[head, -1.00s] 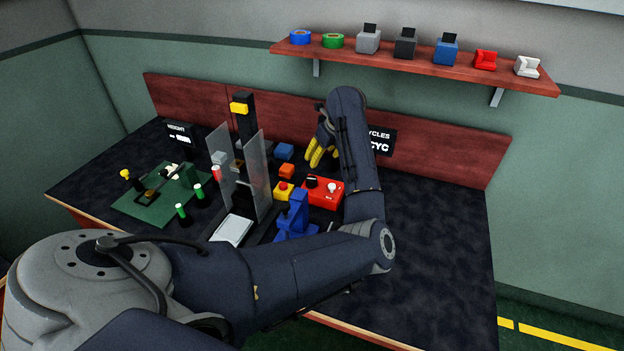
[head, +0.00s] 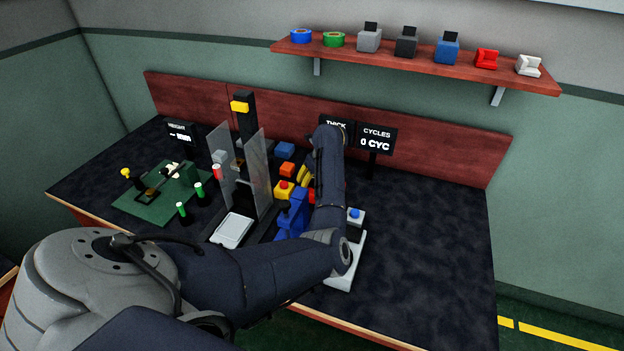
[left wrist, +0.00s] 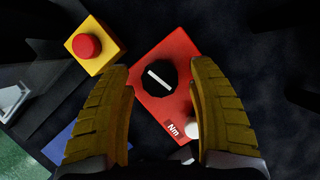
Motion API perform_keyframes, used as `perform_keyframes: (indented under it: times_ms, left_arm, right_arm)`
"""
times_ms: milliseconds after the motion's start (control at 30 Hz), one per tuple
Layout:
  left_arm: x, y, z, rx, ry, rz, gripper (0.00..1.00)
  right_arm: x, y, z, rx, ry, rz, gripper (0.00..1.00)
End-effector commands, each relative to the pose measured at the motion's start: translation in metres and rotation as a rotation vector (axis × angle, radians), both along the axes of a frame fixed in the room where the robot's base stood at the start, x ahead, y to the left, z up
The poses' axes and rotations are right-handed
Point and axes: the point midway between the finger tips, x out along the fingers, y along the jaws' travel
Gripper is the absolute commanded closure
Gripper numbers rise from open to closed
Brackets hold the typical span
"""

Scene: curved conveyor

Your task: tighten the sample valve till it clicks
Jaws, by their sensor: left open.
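A red box (left wrist: 170,100) with a black dial (left wrist: 158,80), a white pointer line, a white knob and an "Nm" label fills the middle of the left wrist view. In the head view a sliver of the red box (head: 312,195) shows behind my arm. My left gripper (left wrist: 161,68) is open, its yellow fingers apart on either side of the dial, holding nothing. In the head view its fingers (head: 305,174) are mostly hidden by my arm. A blue upright device (head: 291,216) stands in front of the red box. I cannot tell which part is the sample valve.
A yellow box with a red button (head: 284,189) stands left of the red box. Clear panels (head: 257,175) flank a press further left. A white unit with a blue button (head: 345,262) lies right of my arm. The table's right side is clear.

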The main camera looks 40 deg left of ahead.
Motion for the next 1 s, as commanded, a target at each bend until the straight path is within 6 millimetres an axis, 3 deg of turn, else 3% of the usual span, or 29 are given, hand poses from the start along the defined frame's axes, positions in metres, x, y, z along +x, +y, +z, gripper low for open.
perform_keyframes:
  times_ms: [500, 1000]
  left_arm:
    - [0.0008, 0.0030, -0.0085, -0.001, 0.000, 0.000, 0.40]
    - [0.0008, 0.0031, -0.0082, 0.000, 0.000, 0.000, 0.98]
  right_arm:
    - [-0.0001, 0.0003, 0.0000, 0.000, 0.000, 0.000, 0.56]
    - [0.0000, 0.0028, -0.0001, 0.002, 0.000, -0.001, 0.56]
